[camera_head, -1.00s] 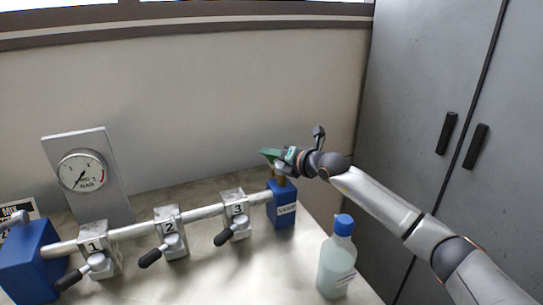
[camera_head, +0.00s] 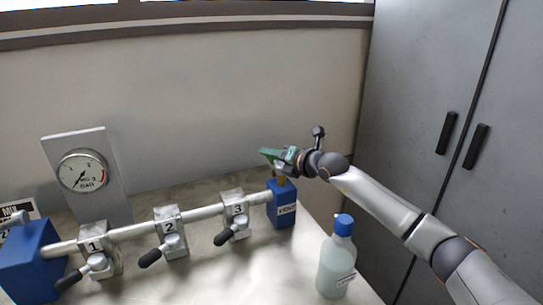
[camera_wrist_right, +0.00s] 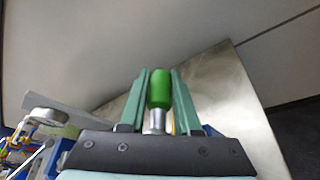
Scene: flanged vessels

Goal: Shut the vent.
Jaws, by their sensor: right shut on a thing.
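The vent is a blue block (camera_head: 283,212) with a label, at the right end of the pipe in the head view. A brass stem (camera_head: 281,182) rises from its top. My right gripper (camera_head: 270,156) is above the block, its arm coming from the right. In the right wrist view a green handle (camera_wrist_right: 160,88) on a metal shaft sits between the two green fingers (camera_wrist_right: 160,95), which are shut on it. In the head view the fingers mostly hide the handle. My left gripper is not in view.
Valves 1 (camera_head: 98,262), 2 (camera_head: 171,243) and 3 (camera_head: 235,222) with black-tipped levers sit along the pipe. A gauge (camera_head: 83,171) stands behind. A blue-capped bottle (camera_head: 337,262) stands right of the vent, below my arm. Grey cabinets (camera_head: 450,90) are at right.

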